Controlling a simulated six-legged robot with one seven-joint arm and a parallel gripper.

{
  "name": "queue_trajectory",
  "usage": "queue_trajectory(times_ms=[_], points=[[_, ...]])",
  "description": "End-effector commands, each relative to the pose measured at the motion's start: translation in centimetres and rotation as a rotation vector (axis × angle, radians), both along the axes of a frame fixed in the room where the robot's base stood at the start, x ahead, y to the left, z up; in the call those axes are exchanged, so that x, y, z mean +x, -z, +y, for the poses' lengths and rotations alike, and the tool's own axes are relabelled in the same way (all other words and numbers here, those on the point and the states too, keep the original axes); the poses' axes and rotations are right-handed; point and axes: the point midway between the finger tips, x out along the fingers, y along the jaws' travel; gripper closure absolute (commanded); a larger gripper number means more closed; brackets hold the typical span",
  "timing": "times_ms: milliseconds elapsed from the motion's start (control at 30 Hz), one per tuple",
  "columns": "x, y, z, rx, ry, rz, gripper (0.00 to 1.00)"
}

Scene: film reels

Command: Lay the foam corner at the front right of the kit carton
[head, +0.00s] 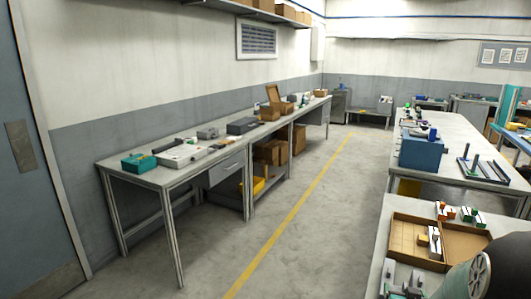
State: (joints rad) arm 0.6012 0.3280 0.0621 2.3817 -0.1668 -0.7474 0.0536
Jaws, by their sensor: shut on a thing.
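A shallow brown carton with an open flap or second tray beside it, which looks like the kit carton (400,243), lies on the near right bench. A small white and orange item (434,240) stands in or over its middle. I cannot make out the foam corner for sure at this size. My gripper is not to be made out in this view. A dark rounded shape at the lower right, likely part of my arm, covers the bench's right side.
Green and orange items (458,214) stand behind the carton. A blue box (421,151) stands on the bench beyond. The aisle with a yellow line (290,207) is clear.

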Motion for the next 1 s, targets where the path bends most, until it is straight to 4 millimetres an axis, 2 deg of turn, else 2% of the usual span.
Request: queue_trajectory(times_ms=[33,167,300,400,500,767,1000], points=[[0.5,1.3,1.9,0.004,-0.032,0.005,0.43],[1.5,4.4,7.1,0.006,-0.111,0.007,0.43],[2.7,8.2,13.3,0.004,-0.209,0.007,0.43],[3.5,10.6,17.3,0.003,-0.271,0.007,0.43],[4.2,12.4,20.4,0.003,-0.320,0.004,0.43],[5.5,16.0,26.4,0.001,-0.413,0.001,0.43],[5.6,16.0,26.5,-0.003,-0.415,0.001,0.43]])
